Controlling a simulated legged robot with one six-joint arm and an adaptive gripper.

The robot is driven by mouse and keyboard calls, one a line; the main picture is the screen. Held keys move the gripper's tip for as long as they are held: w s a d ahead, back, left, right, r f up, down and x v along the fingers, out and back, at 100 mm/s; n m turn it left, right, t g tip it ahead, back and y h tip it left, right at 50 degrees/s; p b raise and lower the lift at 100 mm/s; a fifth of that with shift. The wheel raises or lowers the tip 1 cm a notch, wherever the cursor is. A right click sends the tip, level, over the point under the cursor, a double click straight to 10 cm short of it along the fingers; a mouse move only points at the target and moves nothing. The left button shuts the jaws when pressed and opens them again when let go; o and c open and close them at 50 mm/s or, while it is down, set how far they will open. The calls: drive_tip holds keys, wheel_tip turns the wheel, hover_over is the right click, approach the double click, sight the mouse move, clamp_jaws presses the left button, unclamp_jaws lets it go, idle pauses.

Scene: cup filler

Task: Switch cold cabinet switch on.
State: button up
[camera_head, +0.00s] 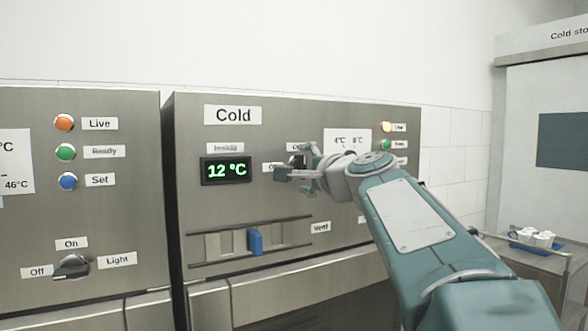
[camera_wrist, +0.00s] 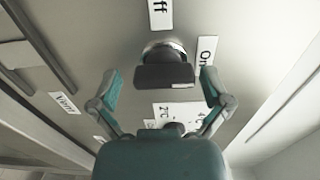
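The cold cabinet panel (camera_head: 350,225) carries a sign "Cold" (camera_head: 233,115) and a lit display (camera_head: 226,170) reading 12 °C. In the wrist view, the dark switch knob (camera_wrist: 163,76) sits on a pale round base, with an "On" label (camera_wrist: 206,52) to its right and a partly cut-off "Off" label (camera_wrist: 160,14) above. My gripper (camera_head: 294,166) is at the panel, right of the display, and hides most of the switch there. In the wrist view, my gripper (camera_wrist: 161,80) is open, its fingers on either side of the knob with gaps visible. Which label the knob points at I cannot tell.
Below the display is a slotted vent with a blue slider (camera_head: 255,242). A neighbouring cabinet at left has coloured lamps and an On/Off/Light knob (camera_head: 72,267). A yellow lamp (camera_head: 386,127) looks lit above a green one (camera_head: 386,144). A trolley with white cups (camera_head: 535,237) stands right.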

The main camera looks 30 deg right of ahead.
drive_tip(key=shift+r, duration=0.1)
drive_tip(key=s, duration=0.7)
drive_tip(key=shift+s, duration=0.25)
drive_tip(key=shift+d, duration=0.1)
drive_tip(key=s+a+f+n+g, duration=0.3)
drive_tip(key=s+a+f+n, duration=0.15)
drive_tip(key=f, duration=0.45)
drive_tip(key=s+a+f+n+g+y, duration=0.1)
drive_tip(key=s+a+f+n+g, duration=0.25)
drive_tip(key=a+f, duration=0.45)
drive_tip(key=s+a+f+n+g, duration=0.3)
drive_tip(key=f+n, duration=0.2)
drive_tip(key=f, duration=0.6)
drive_tip(key=s+f+n+g+h, duration=0.1)
drive_tip(key=s+f+n+g, duration=0.2)
drive_tip(key=s+f, duration=0.4)
wheel_tip(320, 180, down, 3)
drive_tip(key=shift+s+d+r+n+h, duration=0.15)
drive_tip(key=shift+s+n+h, duration=0.15)
drive_tip(key=shift+n, duration=0.6)
